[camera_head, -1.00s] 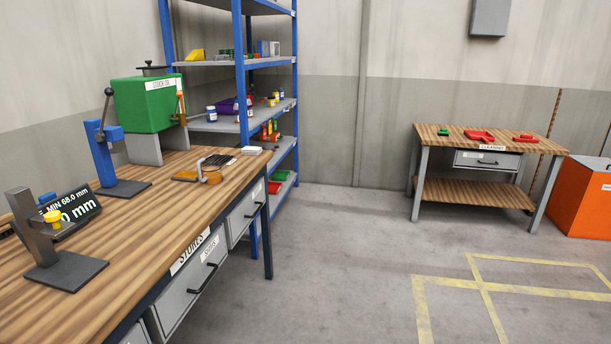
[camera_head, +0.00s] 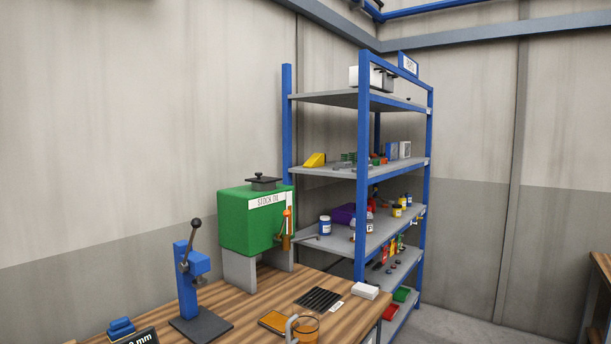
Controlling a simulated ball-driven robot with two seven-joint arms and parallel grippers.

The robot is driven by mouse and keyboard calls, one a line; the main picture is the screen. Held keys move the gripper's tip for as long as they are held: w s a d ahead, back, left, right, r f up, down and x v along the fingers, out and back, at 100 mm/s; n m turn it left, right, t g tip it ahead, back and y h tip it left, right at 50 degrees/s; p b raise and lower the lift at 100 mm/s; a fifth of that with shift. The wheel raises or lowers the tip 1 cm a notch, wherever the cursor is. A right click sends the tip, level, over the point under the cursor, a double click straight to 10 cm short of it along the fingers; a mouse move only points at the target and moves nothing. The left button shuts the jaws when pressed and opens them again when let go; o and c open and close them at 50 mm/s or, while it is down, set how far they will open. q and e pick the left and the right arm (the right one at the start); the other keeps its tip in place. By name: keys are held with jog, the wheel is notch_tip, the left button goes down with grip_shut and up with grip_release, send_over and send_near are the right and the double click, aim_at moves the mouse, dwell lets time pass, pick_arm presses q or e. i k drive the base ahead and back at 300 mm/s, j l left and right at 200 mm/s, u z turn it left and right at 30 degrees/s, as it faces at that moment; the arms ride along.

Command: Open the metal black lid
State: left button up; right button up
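A black metal lid (camera_head: 262,182) with a round knob on top sits on the green box-shaped tank (camera_head: 246,225) labelled "STOCK OIL". The lid lies flat on the tank's top and looks closed. The tank stands on grey legs at the back of the wooden workbench (camera_head: 262,301). An orange and brass tap fitting (camera_head: 286,230) is on the tank's right front side. Neither of my grippers shows in the head view.
A blue lever press (camera_head: 190,285) stands on the bench left of the tank. Dark strips (camera_head: 318,299), a white block (camera_head: 365,290) and an orange cup (camera_head: 305,328) lie towards the right. A blue-framed shelf rack (camera_head: 361,170) with bottles and parts stands right of the bench.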

aim_at(263, 179)
jog(key=i+l+u, duration=0.15)
jog(key=i+u, duration=0.15)
jog(key=i+l, duration=0.25)
jog(key=l, duration=0.15)
jog(key=i+l, duration=0.55)
jog(key=l, duration=0.25)
jog(key=i+l, duration=0.25)
jog(key=l, duration=0.15)
jog(key=i+l+u, duration=0.1)
jog(key=i+l, duration=0.15)
jog(key=l, duration=0.15)
